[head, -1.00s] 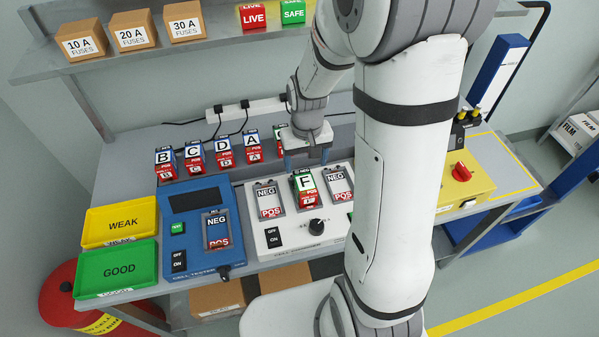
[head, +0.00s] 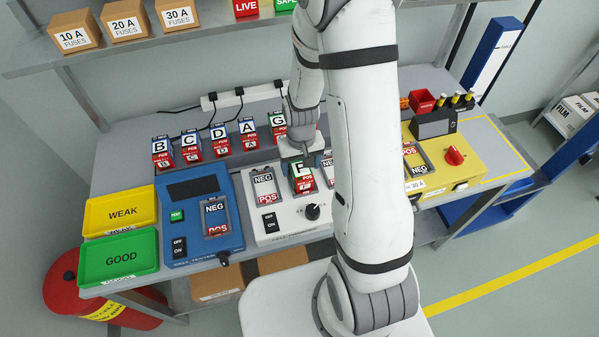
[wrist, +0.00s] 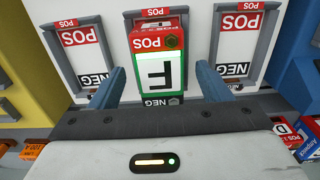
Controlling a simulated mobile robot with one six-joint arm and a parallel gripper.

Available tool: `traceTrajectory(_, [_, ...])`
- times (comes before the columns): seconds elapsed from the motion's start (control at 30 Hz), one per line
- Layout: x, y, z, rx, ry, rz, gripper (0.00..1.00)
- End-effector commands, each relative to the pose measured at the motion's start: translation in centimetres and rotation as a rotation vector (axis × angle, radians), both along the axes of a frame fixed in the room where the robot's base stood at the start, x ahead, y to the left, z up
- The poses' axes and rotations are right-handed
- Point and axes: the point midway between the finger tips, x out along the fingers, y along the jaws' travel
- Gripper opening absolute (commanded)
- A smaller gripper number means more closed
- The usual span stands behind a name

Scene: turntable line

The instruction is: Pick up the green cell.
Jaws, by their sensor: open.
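The green cell (head: 302,182) is marked F, with a green-bordered white label and a red POS end. It sits in the middle bay of the white cell charger (head: 285,231), between two empty bays. My gripper (head: 302,161) is over the cell in the head view, which hides part of the cell's back. In the wrist view, my open gripper (wrist: 158,84) has one blue finger on each side of the green cell (wrist: 159,72). Small gaps show between the fingers and the cell.
Cells B, C, D, A and G (head: 278,121) stand in a row behind. A blue cell tester (head: 177,240) is left of the charger, with yellow WEAK (head: 121,212) and green GOOD (head: 118,260) trays beyond. A yellow unit (head: 470,172) is at the right.

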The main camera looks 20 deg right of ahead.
Motion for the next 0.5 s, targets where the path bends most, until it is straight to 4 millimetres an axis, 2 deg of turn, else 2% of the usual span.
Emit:
traceTrajectory(0.07, [0.0, 0.01, 0.0, 0.0, 0.0, 0.0, 0.71])
traceTrajectory(0.5, [0.0, 0.05, 0.03, 0.0, 0.0, 0.001, 0.36])
